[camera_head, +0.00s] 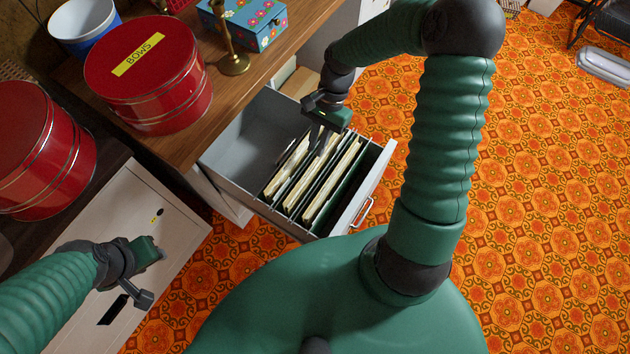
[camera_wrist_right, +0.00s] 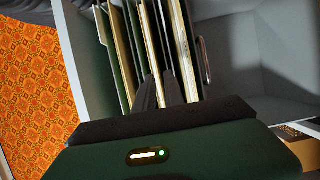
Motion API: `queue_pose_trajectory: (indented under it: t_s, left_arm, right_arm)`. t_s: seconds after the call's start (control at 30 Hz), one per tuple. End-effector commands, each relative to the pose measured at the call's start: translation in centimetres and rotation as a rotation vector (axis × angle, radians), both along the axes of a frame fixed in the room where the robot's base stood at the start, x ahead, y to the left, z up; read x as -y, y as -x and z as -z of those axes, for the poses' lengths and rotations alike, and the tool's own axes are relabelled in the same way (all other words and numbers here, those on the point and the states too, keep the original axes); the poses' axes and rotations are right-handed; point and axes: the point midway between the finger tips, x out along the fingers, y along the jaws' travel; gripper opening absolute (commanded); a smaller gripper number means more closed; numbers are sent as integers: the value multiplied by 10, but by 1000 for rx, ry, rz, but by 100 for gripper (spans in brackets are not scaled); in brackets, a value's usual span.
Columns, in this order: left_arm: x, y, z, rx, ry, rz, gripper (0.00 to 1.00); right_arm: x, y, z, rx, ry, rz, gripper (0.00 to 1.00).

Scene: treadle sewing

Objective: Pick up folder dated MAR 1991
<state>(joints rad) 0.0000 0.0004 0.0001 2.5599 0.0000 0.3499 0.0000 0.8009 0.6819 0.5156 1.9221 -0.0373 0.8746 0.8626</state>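Several cream folders in dark green hanging files stand in the grey open drawer (camera_head: 240,150). They also show in the right wrist view. Their dates cannot be read, so I cannot tell which is MAR 1991. My right gripper (camera_head: 321,142) points down into the drawer at the folders' top edges. In the right wrist view its two dark fingers (camera_wrist_right: 160,90) are close together, with a cream folder edge (camera_wrist_right: 153,45) running between them. Whether they press on it is unclear. My left gripper (camera_head: 162,253) is over the pale cabinet at lower left, away from the folders; its fingers are barely visible.
A red tin labelled BOWS (camera_head: 150,95), a brass candlestick (camera_head: 233,60) and a flowered blue box (camera_head: 250,22) stand on the wooden top beside the drawer. Another red tin (camera_head: 45,165) is at far left. The drawer front has a metal handle (camera_head: 364,212). Orange patterned floor is open at right.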

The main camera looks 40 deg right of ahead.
Motion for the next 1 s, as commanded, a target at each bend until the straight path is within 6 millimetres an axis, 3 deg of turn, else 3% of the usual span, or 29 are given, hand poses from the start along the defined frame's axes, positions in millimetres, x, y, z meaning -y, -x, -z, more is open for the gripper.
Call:
queue_pose_trajectory:
  t_s: [0.1, 0.27, 0.5, 0.63, 1.0]
  left_arm:
    - [0, 0, 12, 0, 0, 0, 36]
    - [0, 0, 18, 0, 0, 0, 36]
    - [0, 0, 17, 0, 0, 0, 36]
    - [0, 0, 17, 0, 0, 0, 36]
    - [0, 0, 17, 0, 0, 0, 36]
  right_arm:
    - [-6, 6, 24, -4, -4, 0, 14]
    - [-14, 9, 44, -3, -3, -1, 14]
    - [-15, 10, 45, -2, -1, -1, 14]
    - [-15, 10, 45, -2, -1, -1, 0]
    - [-15, 10, 45, -3, -1, 0, 0]
